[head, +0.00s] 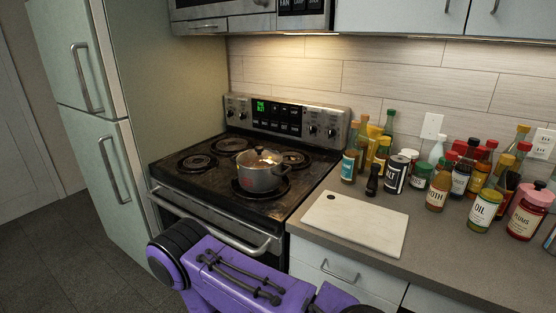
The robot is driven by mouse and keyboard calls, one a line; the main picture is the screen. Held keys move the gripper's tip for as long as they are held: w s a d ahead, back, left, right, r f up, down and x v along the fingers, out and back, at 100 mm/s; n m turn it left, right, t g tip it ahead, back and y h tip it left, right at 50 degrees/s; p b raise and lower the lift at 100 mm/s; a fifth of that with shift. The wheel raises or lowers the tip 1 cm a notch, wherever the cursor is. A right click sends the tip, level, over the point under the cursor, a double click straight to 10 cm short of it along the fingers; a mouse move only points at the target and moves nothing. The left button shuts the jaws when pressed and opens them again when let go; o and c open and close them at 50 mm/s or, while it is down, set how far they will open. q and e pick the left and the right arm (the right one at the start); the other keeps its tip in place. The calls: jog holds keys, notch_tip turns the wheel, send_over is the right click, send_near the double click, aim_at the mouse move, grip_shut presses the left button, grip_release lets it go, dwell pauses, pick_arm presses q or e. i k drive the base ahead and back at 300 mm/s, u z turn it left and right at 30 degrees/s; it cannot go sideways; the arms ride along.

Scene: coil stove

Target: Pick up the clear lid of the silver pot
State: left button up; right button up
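The silver pot (262,181) stands on the front right coil of the stove. Its clear lid (259,158) appears to sit on the pot's top, with a small light knob at its middle. Food colours show faintly through it. Neither of my grippers is in view. Only a purple and black part of my own arm shows at the bottom, in front of the stove and counter and well apart from the pot.
The stove (185,182) has other bare coils around the pot and an oven handle (215,228) in front. A white cutting board (355,223) lies on the counter right of it. Several bottles and jars (483,211) crowd the counter's right. A microwave (245,12) hangs above; a fridge (95,100) stands left.

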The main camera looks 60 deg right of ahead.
aim_at(259, 158)
jog(key=z, duration=1.6)
